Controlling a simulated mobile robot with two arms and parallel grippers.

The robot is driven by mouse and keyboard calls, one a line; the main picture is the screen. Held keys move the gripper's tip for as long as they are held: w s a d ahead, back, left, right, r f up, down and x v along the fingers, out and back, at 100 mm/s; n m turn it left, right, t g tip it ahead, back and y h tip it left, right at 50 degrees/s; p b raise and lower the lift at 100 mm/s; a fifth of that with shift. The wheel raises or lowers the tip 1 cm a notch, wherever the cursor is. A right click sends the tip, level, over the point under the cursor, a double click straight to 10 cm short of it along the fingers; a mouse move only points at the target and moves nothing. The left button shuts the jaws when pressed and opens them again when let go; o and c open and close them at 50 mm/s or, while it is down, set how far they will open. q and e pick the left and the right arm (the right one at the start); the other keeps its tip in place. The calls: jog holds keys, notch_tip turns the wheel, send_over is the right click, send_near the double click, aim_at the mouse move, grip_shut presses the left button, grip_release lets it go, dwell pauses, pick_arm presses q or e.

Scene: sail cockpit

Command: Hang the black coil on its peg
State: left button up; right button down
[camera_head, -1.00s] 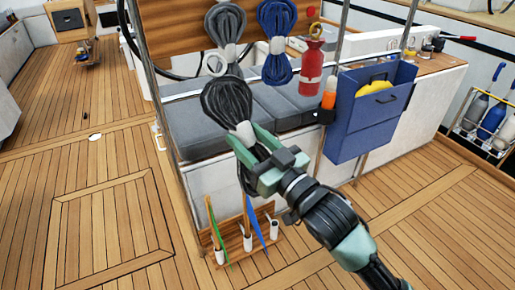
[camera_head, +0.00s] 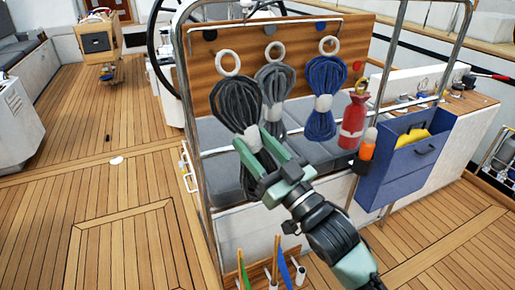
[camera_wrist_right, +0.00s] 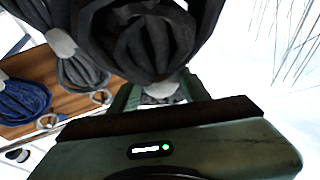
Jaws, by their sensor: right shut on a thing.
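The black coil (camera_head: 232,100), with a white ring (camera_head: 229,64) on top, hangs upright in my right gripper (camera_head: 260,140). The gripper is shut on its pale middle band. The coil is in front of a wooden board (camera_head: 197,90). A black peg (camera_head: 209,34) at the board's upper left is empty, and the ring shows below and right of it, apart in the picture. The distance between ring and board is hard to tell. In the right wrist view the black coil (camera_wrist_right: 140,40) fills the top, hiding its ring. My left gripper is not in view.
A grey coil (camera_head: 275,90) and a blue coil (camera_head: 325,100) hang close to the right. A red extinguisher (camera_head: 353,120) and blue bin (camera_head: 405,165) are further right. A metal rail post (camera_head: 187,110) stands just left. Grey cushions (camera_head: 222,175) lie below.

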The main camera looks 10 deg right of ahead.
jog(key=w+a+f+b, duration=0.1)
jog(key=w+a+b, duration=0.1)
jog(key=w, duration=0.5)
jog(key=shift+w+a+b, duration=0.25)
jog(key=shift+w+b, duration=0.1)
jog(key=shift+b, duration=0.05)
dwell(0.5)
jog(key=shift+f, duration=0.15)
dwell(0.4)
